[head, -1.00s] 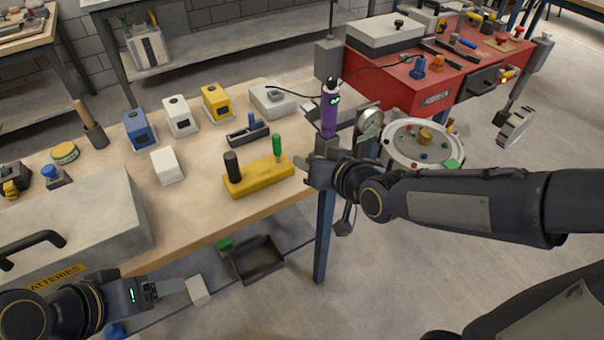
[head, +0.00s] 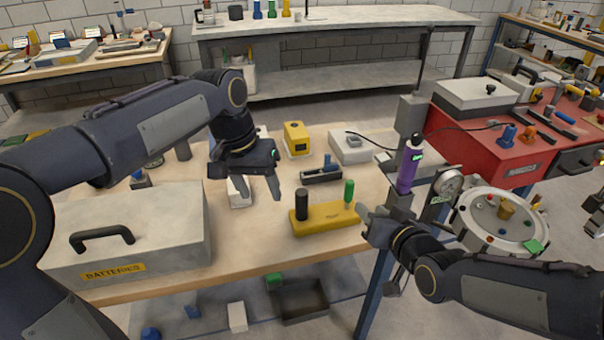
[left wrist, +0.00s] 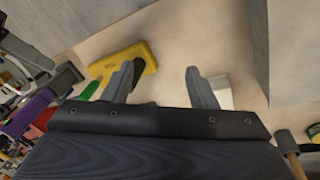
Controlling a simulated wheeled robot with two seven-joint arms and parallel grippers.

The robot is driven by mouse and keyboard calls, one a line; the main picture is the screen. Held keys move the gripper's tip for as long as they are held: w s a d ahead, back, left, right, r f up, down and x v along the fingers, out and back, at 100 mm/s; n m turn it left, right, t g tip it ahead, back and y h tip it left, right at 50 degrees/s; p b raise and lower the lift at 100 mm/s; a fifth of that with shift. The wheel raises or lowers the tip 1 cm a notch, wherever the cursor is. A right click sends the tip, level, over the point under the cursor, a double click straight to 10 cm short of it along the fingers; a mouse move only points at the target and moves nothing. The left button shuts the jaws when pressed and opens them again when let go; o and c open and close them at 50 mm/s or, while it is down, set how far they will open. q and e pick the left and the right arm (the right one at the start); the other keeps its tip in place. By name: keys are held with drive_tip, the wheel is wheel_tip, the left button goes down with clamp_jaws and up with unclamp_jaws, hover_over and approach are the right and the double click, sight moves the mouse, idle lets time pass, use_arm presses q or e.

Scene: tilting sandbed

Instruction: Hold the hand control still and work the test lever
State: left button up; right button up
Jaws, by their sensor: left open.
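The purple hand control (head: 409,168), with a small green light and a cable, stands upright at the bench's right edge; it also shows in the left wrist view (left wrist: 28,112). A yellow block (head: 330,220) on the bench carries a black upright knob (head: 302,203) and a green lever (head: 349,193); I cannot read its label. My left gripper (head: 259,196) is open and empty above the bench, left of the yellow block; its fingers point down. My right gripper (head: 369,222) is beside the yellow block's right end, below the purple control; its jaw gap is unclear.
A grey batteries case (head: 150,225) fills the bench's left side. A white block (head: 240,192) lies behind my left fingers. A yellow box (head: 297,139) and a grey box (head: 352,146) stand behind. A round sandbed (head: 500,222) and red bench (head: 490,145) are right.

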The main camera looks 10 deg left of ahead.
sight(302, 191)
use_arm(q)
drive_tip(key=w+d, duration=0.2)
drive_tip(key=w+d+f+y, duration=0.1)
drive_tip(key=w+d, duration=0.1)
drive_tip(key=w+d+g+y, duration=0.1)
drive_tip(key=w+d, duration=0.1)
drive_tip(key=w, duration=0.1)
drive_tip(key=shift+d+f+m, duration=0.3)
drive_tip(key=shift+d, duration=0.1)
drive_tip(key=shift+w+d+f, duration=0.15)
drive_tip(key=shift+f, duration=0.05)
wheel_tip(302, 191, down, 8)
drive_tip(key=shift+r, duration=0.25)
